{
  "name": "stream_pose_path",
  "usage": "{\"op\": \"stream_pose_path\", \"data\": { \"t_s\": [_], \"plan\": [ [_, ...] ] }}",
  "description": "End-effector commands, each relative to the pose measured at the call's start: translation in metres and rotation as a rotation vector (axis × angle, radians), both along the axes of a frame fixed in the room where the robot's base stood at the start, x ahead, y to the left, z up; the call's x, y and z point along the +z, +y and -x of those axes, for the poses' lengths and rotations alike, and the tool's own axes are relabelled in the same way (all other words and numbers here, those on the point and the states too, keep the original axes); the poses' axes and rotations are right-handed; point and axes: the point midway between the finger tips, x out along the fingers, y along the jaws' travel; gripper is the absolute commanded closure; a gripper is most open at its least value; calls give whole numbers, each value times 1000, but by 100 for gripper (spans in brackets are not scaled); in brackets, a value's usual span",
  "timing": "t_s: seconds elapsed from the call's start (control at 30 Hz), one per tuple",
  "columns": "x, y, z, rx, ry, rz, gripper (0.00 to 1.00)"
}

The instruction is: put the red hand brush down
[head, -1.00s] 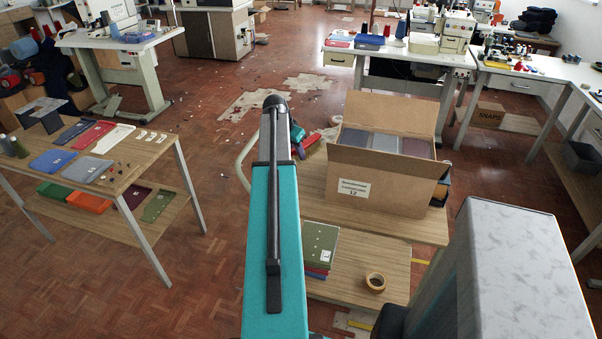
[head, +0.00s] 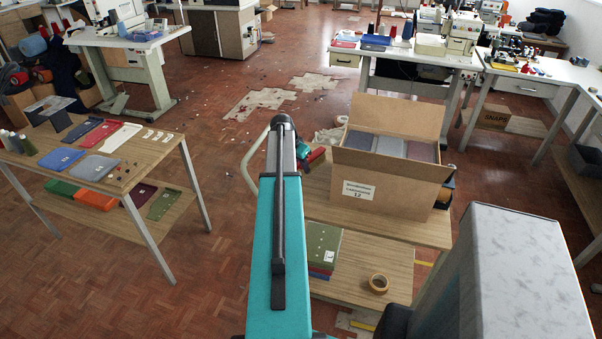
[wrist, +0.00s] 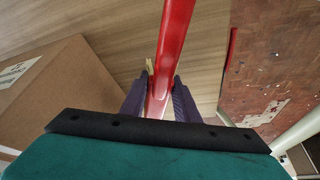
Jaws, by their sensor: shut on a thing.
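My gripper (wrist: 160,100) is shut on the red hand brush (wrist: 172,45), its two dark fingers on either side of the red handle in the wrist view. The handle runs up out of the top of that view, above a wooden surface. In the head view, a red part of the brush (head: 316,155) shows just right of my arm's far end, by the left side of the trolley top (head: 400,222). My arm hides most of the gripper there. I cannot tell whether the brush touches the wood.
An open cardboard box (head: 395,185) with folded cloth stands on the trolley, right of the brush. Green and red folded pieces (head: 323,248) and a tape roll (head: 379,284) lie on its lower shelf. A wooden table (head: 150,170) stands left, with open floor between.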

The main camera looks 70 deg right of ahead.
Motion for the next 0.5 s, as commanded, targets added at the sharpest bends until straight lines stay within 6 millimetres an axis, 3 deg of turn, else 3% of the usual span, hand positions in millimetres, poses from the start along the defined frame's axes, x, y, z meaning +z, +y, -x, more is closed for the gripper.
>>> {"op": "stream_pose_path", "data": {
  "t_s": [0.5],
  "plan": [
    [-35,0,0,0,0,0,93]
  ]
}}
